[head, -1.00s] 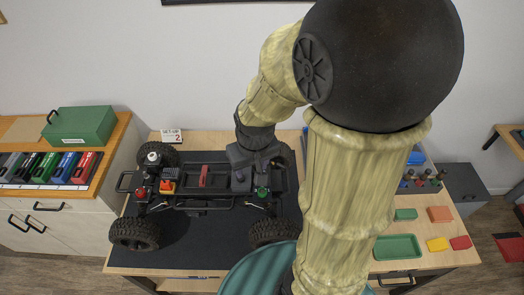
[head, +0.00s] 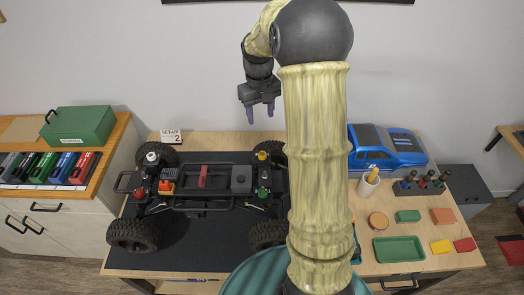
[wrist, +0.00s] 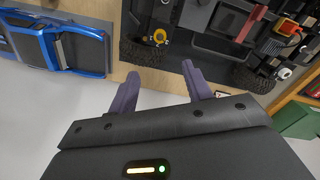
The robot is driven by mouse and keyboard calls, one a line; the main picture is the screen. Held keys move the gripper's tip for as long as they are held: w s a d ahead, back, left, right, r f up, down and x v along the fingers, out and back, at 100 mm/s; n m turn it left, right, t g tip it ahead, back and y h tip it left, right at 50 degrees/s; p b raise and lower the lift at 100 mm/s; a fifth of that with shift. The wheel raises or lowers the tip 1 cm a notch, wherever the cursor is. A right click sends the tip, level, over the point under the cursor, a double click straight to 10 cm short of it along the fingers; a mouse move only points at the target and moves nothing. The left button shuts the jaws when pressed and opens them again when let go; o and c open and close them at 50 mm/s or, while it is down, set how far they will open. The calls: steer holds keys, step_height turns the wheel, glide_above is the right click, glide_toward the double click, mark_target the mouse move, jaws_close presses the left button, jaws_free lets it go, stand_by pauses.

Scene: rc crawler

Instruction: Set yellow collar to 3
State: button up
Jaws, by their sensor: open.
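The yellow collar (head: 262,155) sits at the crawler's far right corner, beside the wheel there. It also shows in the wrist view (wrist: 159,36) as a yellow ring; its number marks are too small to read. The crawler (head: 205,170) stands on the dark mat. My gripper (head: 260,112) is open and empty, raised above and behind the yellow collar, with its purple fingers pointing down. In the wrist view the gripper's fingertips (wrist: 160,72) appear below the collar, apart from it. A white set-up card (head: 171,137) showing a 2 stands behind the crawler.
Other corners of the crawler carry a red collar (head: 140,191), a white one (head: 152,156) and a green one (head: 262,191). A blue car body (head: 390,148) lies at the back right. A green tray (head: 398,250) and small blocks lie at the front right.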

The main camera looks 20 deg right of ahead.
mark_target(262, 154)
steer(key=shift+f, duration=0.15)
steer(key=f+p, duration=0.1)
steer(key=f, duration=0.4)
steer(key=f+p, duration=0.1)
steer(key=f, duration=0.5)
steer(key=f+p, duration=0.2)
steer(key=f, duration=0.4)
steer(key=shift+d+f, duration=0.1)
steer(key=shift+d, duration=0.15)
steer(key=c, duration=1)
